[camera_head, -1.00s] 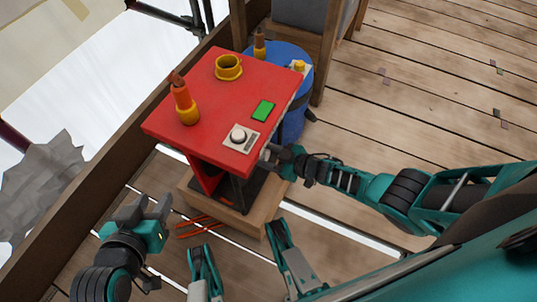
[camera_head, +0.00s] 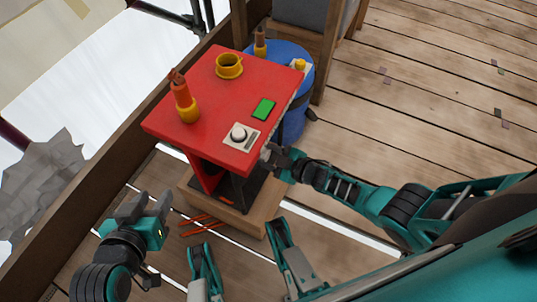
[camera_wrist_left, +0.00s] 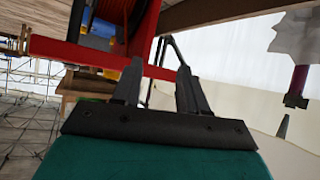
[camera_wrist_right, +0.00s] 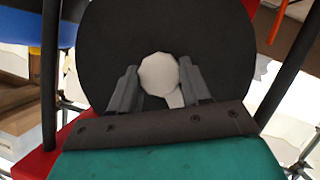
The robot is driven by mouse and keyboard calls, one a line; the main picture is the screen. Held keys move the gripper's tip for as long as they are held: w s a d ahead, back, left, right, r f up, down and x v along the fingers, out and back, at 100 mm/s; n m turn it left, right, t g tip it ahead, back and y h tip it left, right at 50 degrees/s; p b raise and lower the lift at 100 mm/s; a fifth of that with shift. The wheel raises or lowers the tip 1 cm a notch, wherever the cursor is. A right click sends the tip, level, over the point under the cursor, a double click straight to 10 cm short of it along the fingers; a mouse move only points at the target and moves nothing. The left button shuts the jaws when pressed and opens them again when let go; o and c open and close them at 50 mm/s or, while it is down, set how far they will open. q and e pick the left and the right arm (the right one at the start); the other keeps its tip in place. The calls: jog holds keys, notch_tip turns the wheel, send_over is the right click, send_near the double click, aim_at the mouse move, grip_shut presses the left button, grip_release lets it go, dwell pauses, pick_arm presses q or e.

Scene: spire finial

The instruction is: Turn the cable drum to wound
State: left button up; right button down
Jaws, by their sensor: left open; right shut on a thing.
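The cable drum sits under the red stand's top (camera_head: 225,95). In the right wrist view its flange is a large black disc (camera_wrist_right: 110,40) with a pale round knob (camera_wrist_right: 160,72). My right gripper (camera_wrist_right: 157,78) is shut on this knob. In the head view my right gripper (camera_head: 270,157) is at the right side of the stand, and the drum is mostly hidden. The left wrist view shows reddish windings (camera_wrist_left: 116,14) on the drum. My left gripper (camera_head: 142,206) is open and empty, left of the stand and apart from it.
On the red top are an orange bottle (camera_head: 184,98), a yellow cup (camera_head: 229,66), a green pad (camera_head: 263,109) and a white dial plate (camera_head: 240,136). A blue barrel (camera_head: 293,125) stands behind. Orange rods (camera_head: 200,226) lie on the planks. Open floor lies right.

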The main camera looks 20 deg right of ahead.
jog(key=c, duration=0.8)
grip_release()
pick_arm(q)
jog(key=shift+s, duration=0.15)
pick_arm(e)
jog(key=o, duration=0.3)
jog(key=shift+s, duration=0.1)
jog(key=shift+s+d+r+p, duration=0.15)
jog(key=shift+s+d+p, duration=0.05)
jog(key=shift+p, duration=0.1)
jog(key=p+v, duration=0.3)
jog(key=v, duration=0.2)
jog(key=shift+r, duration=0.15)
pick_arm(q)
jog(key=shift+s+a+r+y+p, duration=0.2)
jog(key=shift+a+r+p, duration=0.25)
jog(key=shift+r+p, duration=0.2)
jog(key=shift+s+a+r+y+p, duration=0.1)
jog(key=shift+a+r+y+p, duration=0.1)
jog(key=shift+a+r+p, duration=0.35)
pick_arm(e)
jog(key=v, duration=0.7)
pick_arm(q)
jog(key=shift+d+r, duration=0.1)
pick_arm(e)
jog(key=shift+d+f, duration=0.1)
jog(key=shift+f, duration=0.1)
